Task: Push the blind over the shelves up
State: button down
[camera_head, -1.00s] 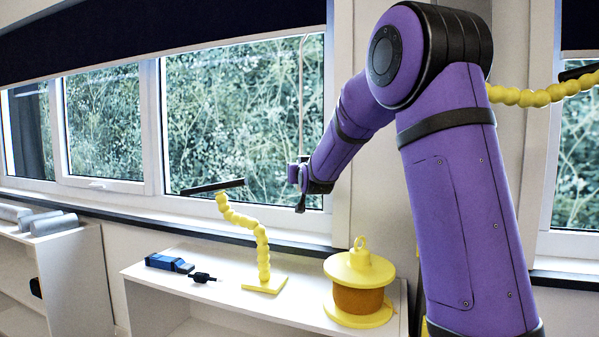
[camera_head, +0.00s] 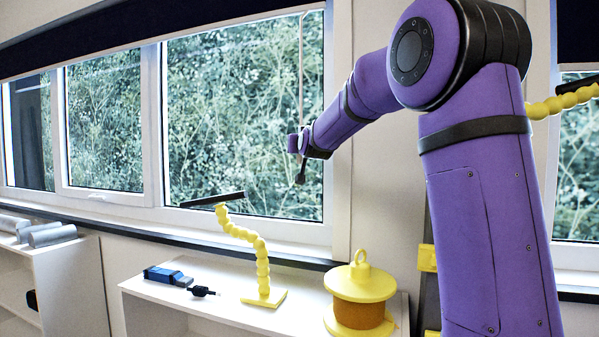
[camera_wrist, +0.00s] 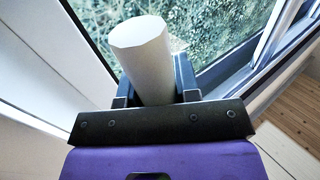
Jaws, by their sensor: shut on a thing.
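The dark navy blind (camera_head: 150,28) hangs across the top of the large window, over the shelves. Its pale bottom bar slopes up to the right in the picture. A thin pale rod (camera_head: 302,70) hangs down in front of the right pane from the blind's right part. My gripper (camera_head: 300,148) is at the rod's lower part, in front of the glass. In the wrist view, a thick white cylinder (camera_wrist: 142,50), the rod's end, stands between the two dark fingers of my gripper (camera_wrist: 153,82), which is shut on it. The fingertips are partly hidden behind it.
A low white shelf (camera_head: 215,309) holds a yellow beaded lamp (camera_head: 262,262), a yellow spool (camera_head: 360,285), a blue tool (camera_head: 168,276) and a small black tool (camera_head: 202,291). Another white shelf (camera_head: 75,262) with grey rolls stands left. The lamp's dark head is below my gripper.

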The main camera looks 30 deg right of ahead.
aim_at(301, 104)
notch_tip(301, 104, up, 12)
jog(key=shift+f, duration=0.1)
dwell(0.5)
jog(key=c, duration=0.9)
grip_release()
jog(key=shift+o, duration=0.3)
jog(key=shift+s+f, duration=0.1)
jog(key=shift+s, duration=0.05)
